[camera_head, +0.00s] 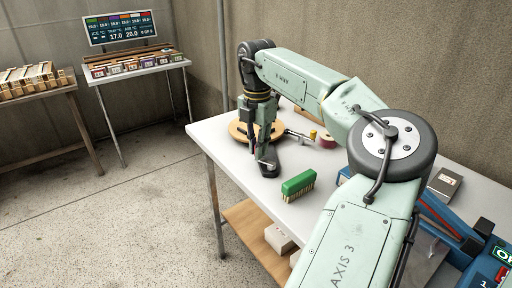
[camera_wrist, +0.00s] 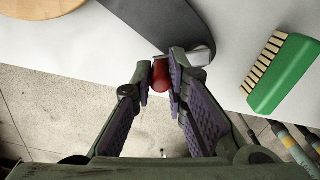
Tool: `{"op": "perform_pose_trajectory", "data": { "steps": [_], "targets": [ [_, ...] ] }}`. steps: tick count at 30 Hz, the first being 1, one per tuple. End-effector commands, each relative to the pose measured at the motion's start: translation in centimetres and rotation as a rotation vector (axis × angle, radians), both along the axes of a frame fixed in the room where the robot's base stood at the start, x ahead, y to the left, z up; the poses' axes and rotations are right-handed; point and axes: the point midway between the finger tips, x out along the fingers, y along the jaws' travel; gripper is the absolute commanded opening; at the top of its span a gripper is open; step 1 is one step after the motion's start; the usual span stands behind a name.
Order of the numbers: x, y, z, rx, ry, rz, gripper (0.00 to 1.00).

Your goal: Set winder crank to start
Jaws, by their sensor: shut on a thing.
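The winder's dark grey body (camera_head: 270,168) stands on the white table near its front edge, and it also shows at the top of the wrist view (camera_wrist: 155,22). A red crank knob (camera_wrist: 160,77) sticks out beside a short metal piece (camera_wrist: 200,56) at the body's end. My gripper (camera_wrist: 162,82) is shut on the red knob, with one finger on each side of it. In the head view my gripper (camera_head: 256,150) points down at the winder. My fingers hide most of the crank there, so its angle is hard to tell.
A green brush (camera_head: 298,185) lies close by, also right of my fingers in the wrist view (camera_wrist: 285,72). A round wooden board (camera_head: 236,130) lies behind the winder. A tape roll (camera_head: 327,141) and a blue device (camera_head: 440,222) are farther right. Open floor lies left.

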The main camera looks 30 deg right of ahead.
Motion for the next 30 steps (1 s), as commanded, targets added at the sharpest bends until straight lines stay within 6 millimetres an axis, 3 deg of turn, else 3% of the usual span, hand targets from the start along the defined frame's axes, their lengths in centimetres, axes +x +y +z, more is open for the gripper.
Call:
{"op": "perform_pose_trajectory", "data": {
  "steps": [21,22,30],
  "targets": [
    [0.06,-0.43,-0.01,-0.002,0.0,-0.077,0.0],
    [0.07,-0.44,-0.01,-0.002,0.0,-0.077,0.15],
    [0.1,-0.36,-0.01,-0.001,0.001,-0.075,0.33]
  ]
}}
